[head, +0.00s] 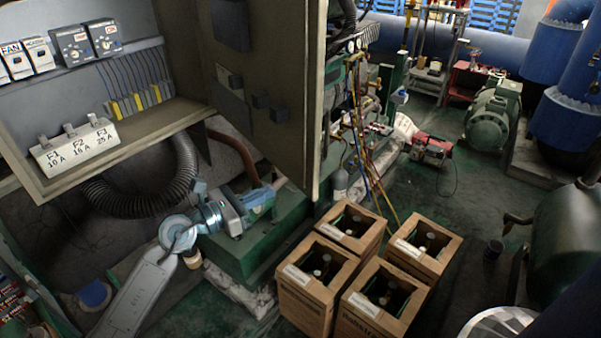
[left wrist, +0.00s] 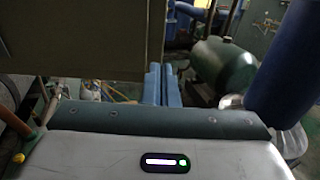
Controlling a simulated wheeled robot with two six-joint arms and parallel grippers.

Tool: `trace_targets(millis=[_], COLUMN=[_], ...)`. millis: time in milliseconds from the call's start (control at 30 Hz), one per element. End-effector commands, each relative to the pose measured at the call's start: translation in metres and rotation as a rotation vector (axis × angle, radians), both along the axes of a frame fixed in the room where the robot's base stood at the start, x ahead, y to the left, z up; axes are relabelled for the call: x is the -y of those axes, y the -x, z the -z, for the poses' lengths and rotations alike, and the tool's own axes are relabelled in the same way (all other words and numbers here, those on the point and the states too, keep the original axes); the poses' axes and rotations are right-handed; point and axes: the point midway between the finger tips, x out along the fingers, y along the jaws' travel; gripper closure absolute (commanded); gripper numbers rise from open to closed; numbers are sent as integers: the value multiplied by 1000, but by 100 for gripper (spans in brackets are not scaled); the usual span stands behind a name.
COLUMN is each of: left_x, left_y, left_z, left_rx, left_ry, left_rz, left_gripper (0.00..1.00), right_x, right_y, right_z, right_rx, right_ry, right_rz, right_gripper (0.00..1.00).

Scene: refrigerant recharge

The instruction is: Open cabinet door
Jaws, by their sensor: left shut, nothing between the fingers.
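The cabinet (head: 65,180) stands at the upper left with its interior showing: fuses, switches and wiring. Its brownish-grey door (head: 285,130) stands wide open to the right of the box, with its free edge near the picture's middle. My left gripper (head: 275,187) is below the door's lower edge, apart from it as far as I can tell. In the left wrist view the blue fingers (left wrist: 161,85) are together and empty. A flat brownish panel, apparently the door (left wrist: 70,40), fills the upper left there. My right gripper is not in view.
Several open cardboard boxes (head: 318,283) with bottles stand on the floor right of my left gripper. A green machine base (head: 240,255) lies under the gripper. Pipes and coloured hoses (head: 357,130) are behind the door.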

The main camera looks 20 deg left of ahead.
Motion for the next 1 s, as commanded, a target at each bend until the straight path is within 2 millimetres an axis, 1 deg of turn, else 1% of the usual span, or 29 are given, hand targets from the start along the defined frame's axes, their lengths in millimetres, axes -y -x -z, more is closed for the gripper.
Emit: trace_targets(millis=[33,267,500,633,800,1000], left_x=[5,25,48,58,65,66], left_y=[-6,-31,-61,-74,-83,-84], left_z=[-4,-5,-6,-5,-1,0], left_rx=[0,-1,-2,-2,-2,-1], left_ry=[6,7,7,6,3,2], left_rz=[0,0,0,0,0,0], left_gripper=[100,100,100,100,100,100], right_x=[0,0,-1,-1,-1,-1], right_y=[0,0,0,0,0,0], right_z=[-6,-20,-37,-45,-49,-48], right_rx=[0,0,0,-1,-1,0], right_ry=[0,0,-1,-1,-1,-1], right_rz=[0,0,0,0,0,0], right_gripper=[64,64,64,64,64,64])
